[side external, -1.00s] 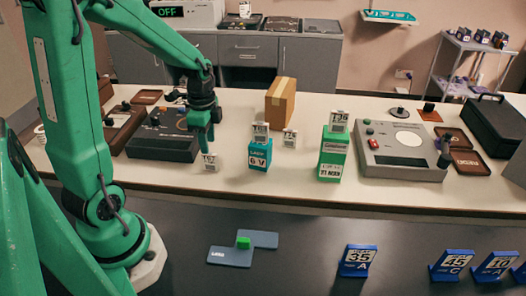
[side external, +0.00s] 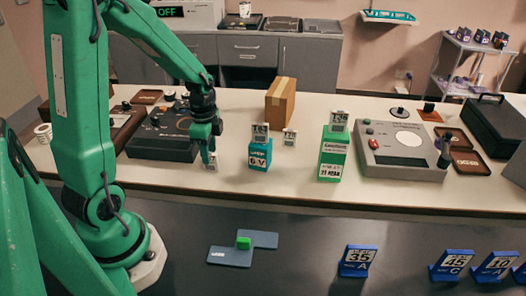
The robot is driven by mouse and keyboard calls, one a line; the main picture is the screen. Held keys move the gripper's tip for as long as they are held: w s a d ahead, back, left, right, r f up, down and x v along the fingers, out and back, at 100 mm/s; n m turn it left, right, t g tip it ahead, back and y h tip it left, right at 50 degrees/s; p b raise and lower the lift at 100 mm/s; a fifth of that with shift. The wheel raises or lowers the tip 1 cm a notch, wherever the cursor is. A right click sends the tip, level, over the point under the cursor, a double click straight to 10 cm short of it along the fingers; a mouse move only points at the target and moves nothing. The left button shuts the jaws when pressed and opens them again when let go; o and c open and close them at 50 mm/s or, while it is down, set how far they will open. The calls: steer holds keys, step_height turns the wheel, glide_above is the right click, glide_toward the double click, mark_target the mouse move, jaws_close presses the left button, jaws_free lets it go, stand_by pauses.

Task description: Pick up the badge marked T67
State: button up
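Several small white badges with dark print stand on the white bench; their marks are too small to read for certain, so I cannot tell which is T67. One badge (side external: 212,167) stands at the left, partly hidden behind my gripper. Another badge (side external: 260,133) is on top of the teal box (side external: 260,155). A third badge (side external: 289,139) stands on the bench just right of it. One more badge (side external: 339,121) is on top of the green box (side external: 332,155). My gripper (side external: 208,158) points down at the left badge, its fingers overlapping it. Whether they grip it cannot be seen.
A dark device (side external: 160,137) stands left of my gripper. A cardboard box (side external: 281,102) is behind the badges. A grey device (side external: 385,160) with a round white plate is at the right. Blue number stands (side external: 357,262) and a grey plate (side external: 230,257) are on the dark front surface.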

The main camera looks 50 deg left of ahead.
mark_target(212, 170)
steer(key=shift+f, duration=2.1)
steer(key=shift+c, duration=0.2)
jaws_close()
